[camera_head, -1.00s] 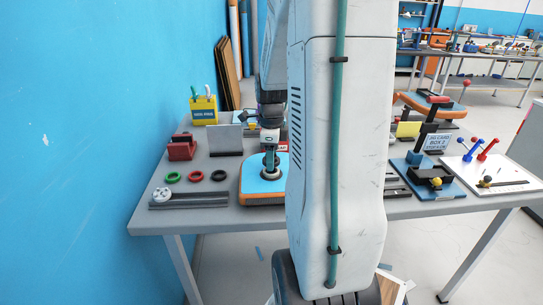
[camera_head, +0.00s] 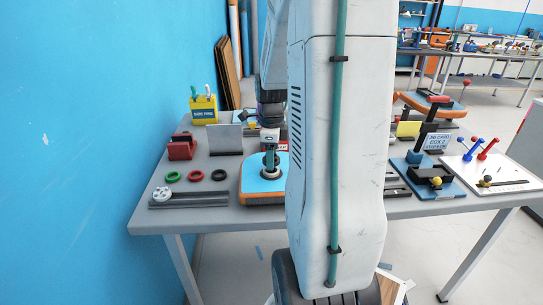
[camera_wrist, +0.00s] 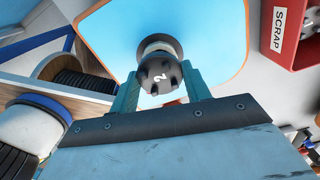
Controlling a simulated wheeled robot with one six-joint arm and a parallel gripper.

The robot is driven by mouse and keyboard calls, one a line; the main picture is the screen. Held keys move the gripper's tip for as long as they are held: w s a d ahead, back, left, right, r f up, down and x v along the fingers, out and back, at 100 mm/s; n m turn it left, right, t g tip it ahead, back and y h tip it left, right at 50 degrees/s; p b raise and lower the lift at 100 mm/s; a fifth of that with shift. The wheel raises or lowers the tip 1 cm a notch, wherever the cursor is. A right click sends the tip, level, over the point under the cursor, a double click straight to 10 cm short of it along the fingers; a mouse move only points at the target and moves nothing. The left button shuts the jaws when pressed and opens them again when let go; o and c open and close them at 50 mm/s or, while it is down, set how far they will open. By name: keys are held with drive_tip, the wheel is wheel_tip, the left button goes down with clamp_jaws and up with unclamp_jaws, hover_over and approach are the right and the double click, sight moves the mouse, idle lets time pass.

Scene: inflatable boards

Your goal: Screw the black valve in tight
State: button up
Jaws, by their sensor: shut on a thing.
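The black valve (camera_wrist: 160,76), a knobbed dark cap marked "2", sits in a pale collar on the blue inflatable board (camera_wrist: 105,30) with an orange edge. In the wrist view my gripper (camera_wrist: 161,84) has one teal finger on each side of the valve and is shut on it. In the head view my gripper (camera_head: 270,160) points down over the blue and orange board (camera_head: 262,186) on the table. The valve is mostly hidden there by the fingers, and my arm covers the board's right side. I cannot tell how deep the valve sits.
Green, red and black rings (camera_head: 196,176) lie left of the board on the grey table (camera_head: 225,217). A grey rail (camera_head: 188,200) lies in front of them. A red box marked SCRAP (camera_wrist: 291,35) is near the board. A blue-based fixture (camera_head: 428,180) stands at the right.

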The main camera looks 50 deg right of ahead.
drive_tip(key=shift+f, duration=1)
drive_tip(key=o, duration=1)
drive_tip(key=shift+o, duration=0.2)
wheel_tip(320, 180, up, 8)
drive_tip(key=shift+f, duration=0.1)
